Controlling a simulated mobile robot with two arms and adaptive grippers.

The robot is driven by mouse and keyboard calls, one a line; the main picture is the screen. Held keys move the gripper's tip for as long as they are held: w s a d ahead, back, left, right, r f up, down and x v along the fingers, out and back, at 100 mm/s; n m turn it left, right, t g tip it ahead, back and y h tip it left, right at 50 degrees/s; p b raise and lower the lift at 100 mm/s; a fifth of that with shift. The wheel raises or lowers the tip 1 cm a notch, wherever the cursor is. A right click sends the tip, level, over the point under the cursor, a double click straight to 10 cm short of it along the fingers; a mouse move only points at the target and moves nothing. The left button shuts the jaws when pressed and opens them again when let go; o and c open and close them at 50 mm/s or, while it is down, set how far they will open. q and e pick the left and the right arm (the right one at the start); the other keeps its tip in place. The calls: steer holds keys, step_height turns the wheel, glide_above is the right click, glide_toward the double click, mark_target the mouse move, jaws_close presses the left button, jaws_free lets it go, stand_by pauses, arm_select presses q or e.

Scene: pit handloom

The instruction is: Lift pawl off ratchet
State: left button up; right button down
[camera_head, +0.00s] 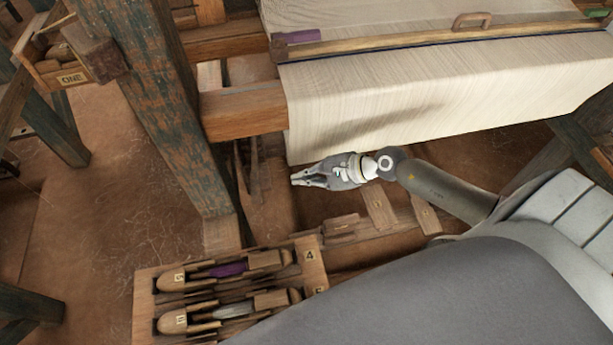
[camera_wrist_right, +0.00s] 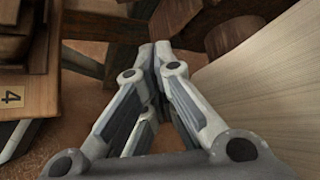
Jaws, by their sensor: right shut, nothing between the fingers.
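My right gripper (camera_head: 297,180) is shut and empty. It hangs just below the cloth's lower edge, with its fingertips pointing left. In the right wrist view the fingertips (camera_wrist_right: 156,50) meet near the middle, in front of dark wooden parts. A rounded wooden piece (camera_wrist_right: 228,36) is to the right of the tips there; I cannot tell whether it belongs to the ratchet. I cannot make out the pawl or the ratchet for certain in either view. The pale cloth (camera_head: 420,105) drapes over the loom's front. My left gripper is not in view.
A thick worn post (camera_head: 165,110) and a beam end (camera_head: 242,110) stand left of the gripper. A wooden tray (camera_head: 143,310) of shuttles is at lower left. A box marked ONE (camera_head: 72,78) is at upper left. Numbered wooden pieces (camera_head: 380,208) lie below the gripper.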

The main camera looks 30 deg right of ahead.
steer(key=shift+s+d+r, duration=0.15)
steer(key=shift+r, duration=0.05)
